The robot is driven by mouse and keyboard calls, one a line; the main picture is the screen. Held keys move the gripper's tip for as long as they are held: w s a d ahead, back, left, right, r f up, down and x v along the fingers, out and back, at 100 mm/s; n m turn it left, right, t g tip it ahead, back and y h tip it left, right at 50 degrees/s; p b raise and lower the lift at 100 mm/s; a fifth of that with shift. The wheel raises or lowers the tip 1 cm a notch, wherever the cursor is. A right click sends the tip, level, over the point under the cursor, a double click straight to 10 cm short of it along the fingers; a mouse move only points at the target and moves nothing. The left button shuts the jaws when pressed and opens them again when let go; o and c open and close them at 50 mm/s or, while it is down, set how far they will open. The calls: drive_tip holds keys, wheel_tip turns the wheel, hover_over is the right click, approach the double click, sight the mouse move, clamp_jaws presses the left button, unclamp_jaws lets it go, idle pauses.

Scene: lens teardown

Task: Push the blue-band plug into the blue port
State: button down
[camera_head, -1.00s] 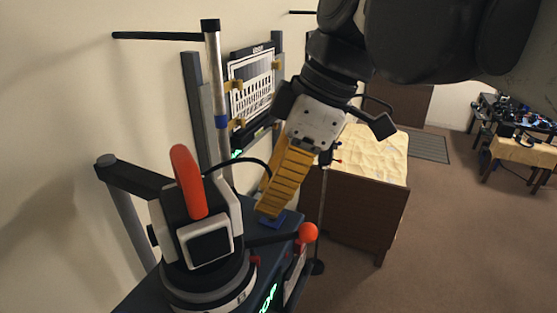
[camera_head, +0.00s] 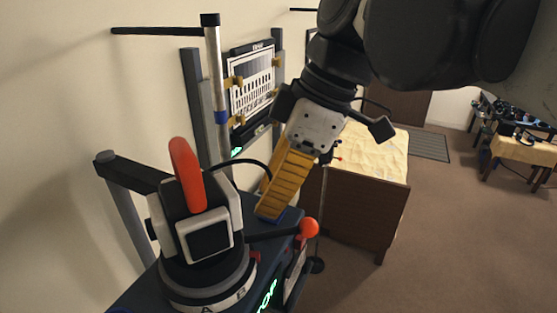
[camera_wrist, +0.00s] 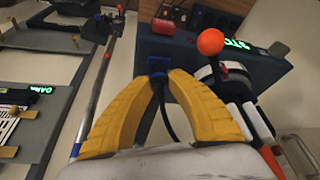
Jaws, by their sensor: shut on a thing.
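My gripper (camera_head: 267,214) has its yellow ribbed fingers pointing down at the top of a dark box (camera_head: 240,236). In the wrist view the fingertips (camera_wrist: 158,78) close together on the plug, which is almost wholly hidden between them. A black cable (camera_wrist: 168,118) runs from between the fingers, and it also shows in the head view (camera_head: 252,163). A blue piece on the box, apparently the blue port (camera_wrist: 157,64), lies right at the fingertips; only a sliver shows in the head view (camera_head: 279,217). I cannot tell how deep the plug sits. Its blue band cannot be told apart.
A red-orange ball on a lever (camera_head: 309,229) stands close right of the fingers. A device with an orange handle (camera_head: 188,176) stands at left. Upright posts (camera_head: 213,95) and a framed panel (camera_head: 251,80) stand behind. A wooden cabinet (camera_head: 365,205) is at right.

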drive_tip(key=c, duration=1.2)
unclamp_jaws()
drive_tip(key=shift+c, duration=0.2)
drive_tip(key=v, duration=1.2)
drive_tip(key=d+f+m+t+h, duration=0.2)
drive_tip(key=d+f+m, duration=0.4)
drive_tip(key=f, duration=0.5)
drive_tip(key=d+f+m+t+h, duration=0.1)
drive_tip(key=d+f+m+t, duration=0.2)
drive_tip(key=d+f+m, duration=0.5)
drive_tip(key=d+f+m+t+h, duration=0.2)
drive_tip(key=d+f+m, duration=0.2)
drive_tip(key=f, duration=0.9)
wheel_tip(320, 180, down, 37)
drive_tip(key=b, duration=3.8)
drive_tip(key=shift+w+a+y, duration=0.25)
drive_tip(key=shift+w+y, duration=0.05)
drive_tip(key=shift+w, duration=0.05)
